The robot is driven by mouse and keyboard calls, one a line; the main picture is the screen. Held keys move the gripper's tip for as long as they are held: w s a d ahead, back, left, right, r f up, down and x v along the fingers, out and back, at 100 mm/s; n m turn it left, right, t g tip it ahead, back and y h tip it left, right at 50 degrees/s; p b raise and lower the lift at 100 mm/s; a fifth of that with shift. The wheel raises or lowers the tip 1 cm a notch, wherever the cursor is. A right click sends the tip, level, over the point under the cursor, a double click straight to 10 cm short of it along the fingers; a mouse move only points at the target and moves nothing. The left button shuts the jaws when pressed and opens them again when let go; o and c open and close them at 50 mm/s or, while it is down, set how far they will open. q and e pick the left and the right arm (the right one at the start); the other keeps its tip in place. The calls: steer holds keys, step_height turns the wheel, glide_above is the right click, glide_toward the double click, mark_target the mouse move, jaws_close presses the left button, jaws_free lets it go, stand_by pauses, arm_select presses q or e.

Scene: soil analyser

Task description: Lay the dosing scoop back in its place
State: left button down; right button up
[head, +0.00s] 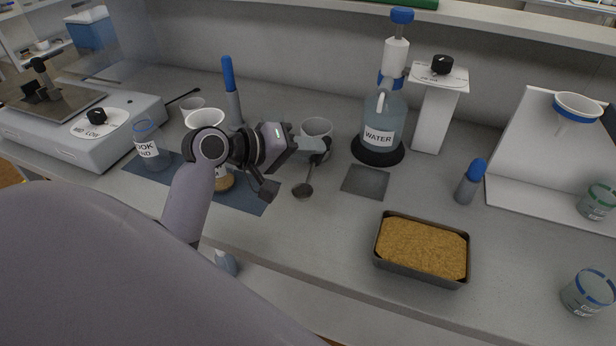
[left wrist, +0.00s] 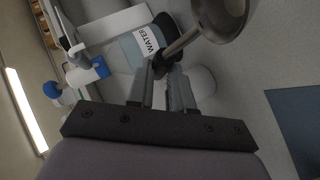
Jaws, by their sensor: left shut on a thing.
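The dosing scoop (head: 303,190) is a dark metal scoop with a round bowl and a thin handle. My left gripper (head: 318,146) is shut on the handle end, and the bowl points toward the counter's front edge. In the left wrist view the scoop's bowl and handle (left wrist: 188,38) stretch up and right from between the fingertips (left wrist: 162,72). I cannot tell whether the bowl touches the counter. A bare dark grey square pad (head: 366,181) lies right of the scoop. My right gripper is in neither view.
A white cup (head: 317,129) stands just behind the gripper, with the water bottle (head: 380,122) to its right. A blue mat (head: 252,198) with cups lies left. A tray of brown soil (head: 382,254) stands front right. The counter between pad and tray is clear.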

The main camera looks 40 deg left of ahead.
arm_select(q)
steer(key=shift+f+b, duration=0.35)
steer(key=shift+f, duration=2.7)
steer(key=c, duration=1)
jaws_free()
steer(key=shift+f, duration=0.1)
steer(key=shift+r, duration=0.2)
steer(key=shift+s+a, duration=0.2)
steer(key=shift+s, duration=0.1)
steer(key=v, duration=1.1)
steer(key=shift+s+r, duration=0.1)
